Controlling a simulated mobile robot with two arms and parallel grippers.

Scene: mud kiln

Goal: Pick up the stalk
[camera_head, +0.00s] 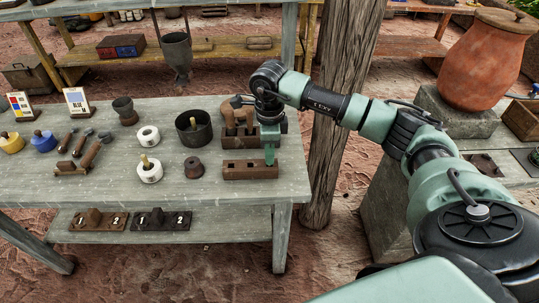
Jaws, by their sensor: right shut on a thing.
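My right gripper (270,154) comes in from the right and points down over the right end of a brown wooden block with slots (240,172) near the table's front edge. Its pale green fingers are close together, shut on a thin thing, taken as the stalk. The fingers hide it almost wholly, so I cannot make out its shape. I cannot tell whether the fingertips touch the block. My left gripper is not in view.
Behind the block stands a wooden rack with upright brown handles (229,119). A dark pot (193,129), a white ring (148,136) and a small brown pot (193,169) stand to the left. A wooden post (340,110) rises beside the table's right end.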

